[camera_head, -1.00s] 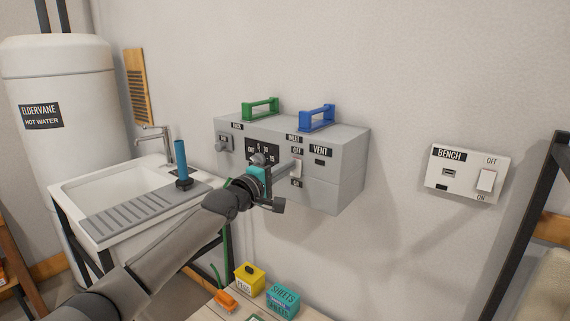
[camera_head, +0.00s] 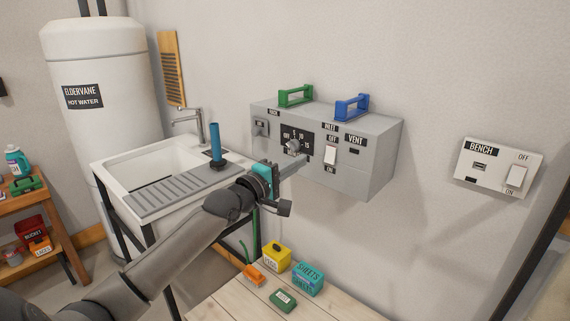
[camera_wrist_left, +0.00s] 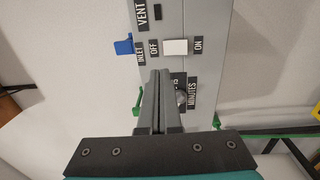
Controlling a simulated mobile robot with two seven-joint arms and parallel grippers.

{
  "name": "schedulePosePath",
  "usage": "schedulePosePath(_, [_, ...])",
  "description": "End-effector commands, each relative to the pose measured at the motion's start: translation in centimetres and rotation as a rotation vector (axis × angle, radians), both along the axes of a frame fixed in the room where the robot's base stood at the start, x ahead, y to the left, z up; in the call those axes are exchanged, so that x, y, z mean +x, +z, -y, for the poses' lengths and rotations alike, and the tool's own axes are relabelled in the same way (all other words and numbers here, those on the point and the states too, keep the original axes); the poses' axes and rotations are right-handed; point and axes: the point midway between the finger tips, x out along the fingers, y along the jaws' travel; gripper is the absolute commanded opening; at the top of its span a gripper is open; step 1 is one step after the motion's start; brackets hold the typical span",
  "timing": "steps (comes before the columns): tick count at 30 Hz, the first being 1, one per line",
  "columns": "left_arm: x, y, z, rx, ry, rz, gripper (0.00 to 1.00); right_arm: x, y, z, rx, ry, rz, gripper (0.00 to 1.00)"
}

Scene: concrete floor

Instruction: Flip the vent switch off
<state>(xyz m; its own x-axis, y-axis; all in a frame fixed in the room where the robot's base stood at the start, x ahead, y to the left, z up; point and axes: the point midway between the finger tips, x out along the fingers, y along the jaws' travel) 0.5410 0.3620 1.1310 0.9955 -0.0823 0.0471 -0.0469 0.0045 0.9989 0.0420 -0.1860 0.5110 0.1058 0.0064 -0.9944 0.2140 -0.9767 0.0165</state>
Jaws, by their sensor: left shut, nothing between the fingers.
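A grey control box (camera_head: 365,180) is on the wall. Its front has a white rocker switch (camera_head: 330,155), with an OFF label above and an ON label below. A VENT label (camera_head: 356,139) is to the right, over a small dark window. In the left wrist view the rocker (camera_wrist_left: 175,47) lies just beyond my fingertips, between OFF and ON. I cannot tell which way it is tipped. My left gripper (camera_head: 303,160) is shut and empty, left of the rocker in the head view and in front of the dial's lower side. It also shows in the wrist view (camera_wrist_left: 159,73). My right gripper is out of view.
A dial (camera_head: 292,146) and another small switch (camera_head: 261,128) are on the box's left part. Green (camera_head: 295,96) and blue (camera_head: 351,107) handles stand on top. A BENCH switch plate (camera_head: 497,168) is at right. Small boxes lie on the wooden table (camera_head: 340,308) below.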

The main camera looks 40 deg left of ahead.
Motion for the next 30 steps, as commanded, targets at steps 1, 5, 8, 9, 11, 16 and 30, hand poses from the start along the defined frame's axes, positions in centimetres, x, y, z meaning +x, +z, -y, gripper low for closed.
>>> schedulePosePath(1, [-0.7,0.0,0.0,0.0,0.0,-0.003,0.0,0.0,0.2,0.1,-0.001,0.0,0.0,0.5])
schedulePosePath(5, [-2.1,0.2,-0.1,0.001,0.0,-0.003,0.0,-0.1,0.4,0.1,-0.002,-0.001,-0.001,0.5])
schedulePosePath(8, [-2.9,0.3,-0.2,0.0,-0.001,-0.001,0.0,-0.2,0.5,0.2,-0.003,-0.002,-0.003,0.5])
schedulePosePath(9, [-3.1,0.3,-0.3,0.0,0.0,-0.002,0.0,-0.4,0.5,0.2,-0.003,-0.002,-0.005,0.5])
schedulePosePath(11, [-3.4,0.4,-0.3,0.0,-0.001,-0.001,0.0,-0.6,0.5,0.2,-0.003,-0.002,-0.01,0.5])
schedulePosePath(16, [-3.8,0.5,-0.3,0.0,0.0,-0.001,0.0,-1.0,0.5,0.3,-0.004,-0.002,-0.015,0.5])
schedulePosePath(30, [-3.8,0.5,-0.3,0.0,0.0,0.0,0.0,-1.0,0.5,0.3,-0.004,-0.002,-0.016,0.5])
